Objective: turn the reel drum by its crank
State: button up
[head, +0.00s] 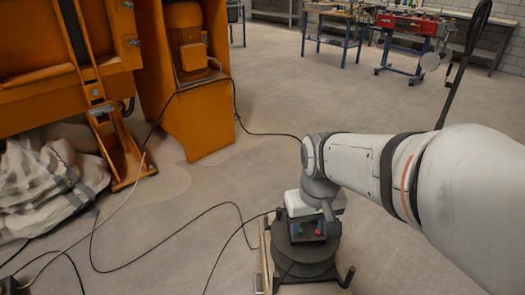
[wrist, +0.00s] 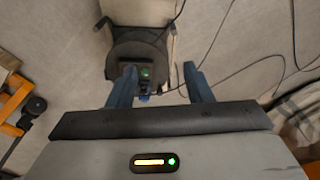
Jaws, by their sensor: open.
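The reel drum (head: 305,262) is dark and round and sits on a pale wooden base on the floor, low in the head view. It also shows in the wrist view (wrist: 138,48), with a green-lidded socket on its face. A short dark peg at the drum's lower right, seemingly the crank (head: 348,277), sticks out past the rim. My gripper (wrist: 159,67) is above the drum, its two blue fingers spread apart with nothing held between them. In the head view my wrist hides part of the drum, and the fingertips cannot be made out clearly.
Black cables (head: 165,240) run loose over the floor left of the reel. An orange machine (head: 195,115) stands at upper left beside crumpled white sacks (head: 45,185). Workbenches (head: 335,35) stand far back.

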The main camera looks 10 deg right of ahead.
jog(key=w+f+n+b, duration=0.3)
jog(key=w+f, duration=0.2)
jog(key=w, duration=0.8)
jog(key=n+g+b, duration=0.1)
jog(key=n+b, duration=0.4)
jog(key=b, duration=0.1)
send_over(280, 209)
notch_tip(280, 209, down, 20)
jog(key=shift+a+f, duration=0.1)
notch_tip(280, 209, down, 8)
jog(key=shift+r+b, duration=0.2)
jog(key=shift+b, duration=0.95)
jog(key=shift+c, duration=0.3)
grip_shut()
jog(key=shift+w, duration=0.1)
